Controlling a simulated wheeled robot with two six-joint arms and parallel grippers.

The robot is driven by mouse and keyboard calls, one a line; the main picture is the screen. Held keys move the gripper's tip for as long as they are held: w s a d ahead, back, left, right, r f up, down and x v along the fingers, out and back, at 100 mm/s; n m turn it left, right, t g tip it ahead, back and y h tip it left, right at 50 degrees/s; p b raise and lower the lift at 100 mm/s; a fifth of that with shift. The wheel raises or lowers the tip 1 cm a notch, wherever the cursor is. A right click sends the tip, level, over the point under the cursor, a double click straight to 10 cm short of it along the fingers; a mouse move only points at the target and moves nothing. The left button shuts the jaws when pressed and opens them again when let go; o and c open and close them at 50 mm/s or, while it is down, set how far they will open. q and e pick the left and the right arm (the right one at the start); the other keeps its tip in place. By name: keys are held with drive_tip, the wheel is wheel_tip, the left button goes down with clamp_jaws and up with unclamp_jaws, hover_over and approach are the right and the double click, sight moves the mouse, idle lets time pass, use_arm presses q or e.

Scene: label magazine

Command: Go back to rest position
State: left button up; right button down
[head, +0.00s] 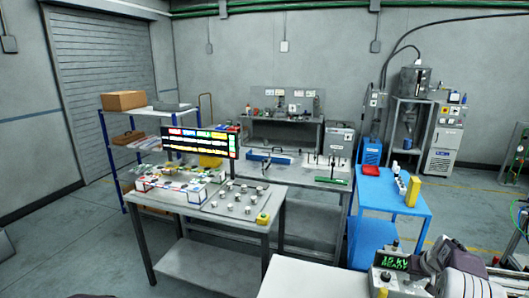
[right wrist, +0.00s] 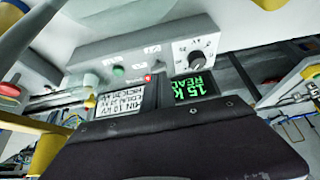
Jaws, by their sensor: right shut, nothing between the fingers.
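My right gripper (head: 436,258) is at the lower right of the head view, shut and empty, close beside a grey instrument box (head: 388,279). The box carries a green-lit display (head: 393,262) reading "15 kV READY". In the right wrist view the dark body of my right gripper fills the bottom, and the grey box (right wrist: 135,60) stands behind it with a dial, a white label panel (right wrist: 125,105) and the green display (right wrist: 195,87), its lettering turned over. Whether the gripper touches the box cannot be told.
The box stands at the edge of a white table (head: 310,280). A blue table (head: 395,195) with a yellow bottle (head: 412,190) stands behind it. A grey workbench (head: 200,205) with several small round parts and a lit sign (head: 200,142) is at the left. Open floor lies at the lower left.

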use_arm(q)
drive_tip(key=shift+r, duration=0.45)
use_arm(e)
drive_tip(key=shift+r, duration=0.65)
